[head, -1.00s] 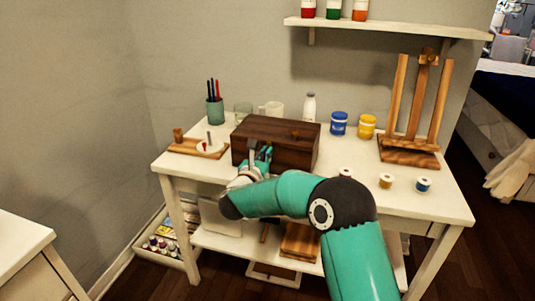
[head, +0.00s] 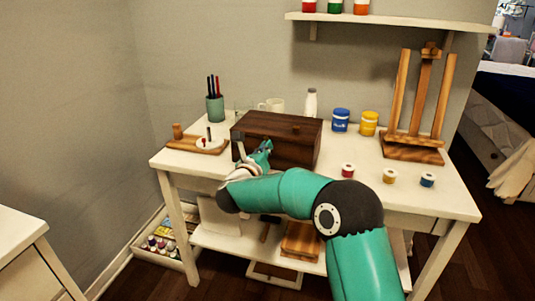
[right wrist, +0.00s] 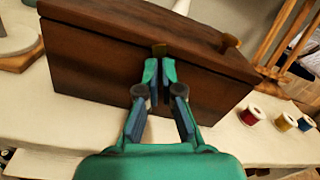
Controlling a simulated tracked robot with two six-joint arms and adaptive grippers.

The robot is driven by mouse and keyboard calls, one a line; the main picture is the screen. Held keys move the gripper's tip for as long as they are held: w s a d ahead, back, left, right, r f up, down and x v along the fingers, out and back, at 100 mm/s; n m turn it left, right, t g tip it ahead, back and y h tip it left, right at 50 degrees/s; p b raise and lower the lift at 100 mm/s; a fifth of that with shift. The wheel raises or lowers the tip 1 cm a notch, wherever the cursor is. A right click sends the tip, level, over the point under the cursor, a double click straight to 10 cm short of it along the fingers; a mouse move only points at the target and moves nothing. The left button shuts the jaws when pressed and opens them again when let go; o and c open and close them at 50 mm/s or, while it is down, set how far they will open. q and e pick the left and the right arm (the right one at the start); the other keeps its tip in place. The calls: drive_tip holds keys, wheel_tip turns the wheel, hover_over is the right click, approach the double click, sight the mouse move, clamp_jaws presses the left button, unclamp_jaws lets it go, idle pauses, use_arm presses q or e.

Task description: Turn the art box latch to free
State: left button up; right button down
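The art box (head: 290,150) is a closed dark wooden box on the white desk. Its latch (right wrist: 160,49) is a small brass piece at the upper front edge, seen in the right wrist view; in the head view my gripper hides it. My right gripper (head: 266,147) is at the box's front. In the right wrist view its two teal fingertips (right wrist: 159,66) are close together with a narrow gap, one on each side of the latch. They appear shut on it, though the contact itself is hard to see. My left gripper is not in view.
On the desk (head: 455,202), a green pen cup (head: 215,108) and a wooden stand (head: 190,145) are left of the box. Blue (head: 340,121) and yellow (head: 368,124) jars and an easel (head: 418,110) are right. Several small spools (head: 389,176) lie at front right.

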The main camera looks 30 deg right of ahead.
drive_tip(key=n, duration=0.3)
drive_tip(key=shift+w+a+f+b, duration=0.15)
drive_tip(key=shift+a+b, duration=0.05)
drive_tip(key=shift+b, duration=0.2)
drive_tip(key=n, duration=0.3)
drive_tip(key=shift+w+a+n, duration=0.1)
drive_tip(key=shift+n, duration=0.2)
drive_tip(key=n, duration=0.3)
drive_tip(key=shift+f+n+p, duration=0.15)
drive_tip(key=shift+n+p, duration=0.15)
drive_tip(key=shift+f+n+p, duration=0.2)
drive_tip(key=shift+n+p, duration=0.25)
drive_tip(key=shift+n, duration=1.25)
drive_tip(key=shift+f, duration=0.1)
drive_tip(key=shift+a, duration=0.1)
drive_tip(key=c, duration=1.4)
unclamp_jaws()
drive_tip(key=shift+w, duration=0.1)
drive_tip(key=shift+o, duration=0.2)
